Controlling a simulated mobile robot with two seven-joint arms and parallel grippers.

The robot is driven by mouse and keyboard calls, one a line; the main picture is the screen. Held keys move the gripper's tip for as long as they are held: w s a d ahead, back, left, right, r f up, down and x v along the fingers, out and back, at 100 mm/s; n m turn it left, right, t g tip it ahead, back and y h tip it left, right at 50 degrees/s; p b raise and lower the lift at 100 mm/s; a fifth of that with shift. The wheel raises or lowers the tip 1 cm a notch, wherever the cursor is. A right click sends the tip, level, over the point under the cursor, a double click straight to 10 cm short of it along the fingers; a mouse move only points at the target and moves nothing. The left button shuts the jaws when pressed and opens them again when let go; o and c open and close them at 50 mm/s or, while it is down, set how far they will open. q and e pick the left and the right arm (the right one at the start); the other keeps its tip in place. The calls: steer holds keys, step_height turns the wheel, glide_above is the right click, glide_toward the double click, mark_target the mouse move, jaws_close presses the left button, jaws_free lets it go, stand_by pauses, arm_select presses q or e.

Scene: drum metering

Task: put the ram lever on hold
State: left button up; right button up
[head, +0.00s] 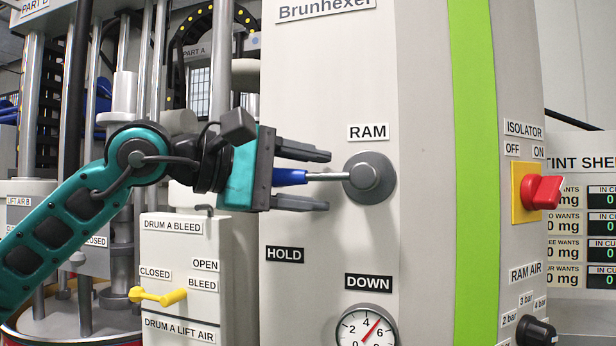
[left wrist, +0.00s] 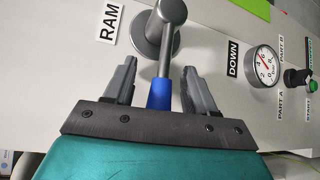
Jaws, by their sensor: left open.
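The ram lever has a round grey hub (head: 369,178) under the RAM label, a thin metal rod, and a blue handle (head: 290,177) pointing left. The HOLD label (head: 285,255) is below and left of the hub; the DOWN label (head: 369,282) is below it. My left gripper (head: 315,178) is open, with one finger above the lever and one below. In the left wrist view, the blue handle (left wrist: 159,95) lies between the spread fingers, with gaps on both sides. The handle's end is hidden by the gripper body. My right gripper is not in view.
A pressure gauge (head: 366,327) sits below DOWN. A yellow bleed lever (head: 158,296) is on the box at lower left. A red isolator switch (head: 541,192) and a black ram air knob (head: 536,331) are on the right side face. The panel between HOLD and DOWN is clear.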

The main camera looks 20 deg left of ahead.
arm_select(q)
jaws_close()
stand_by(0.5)
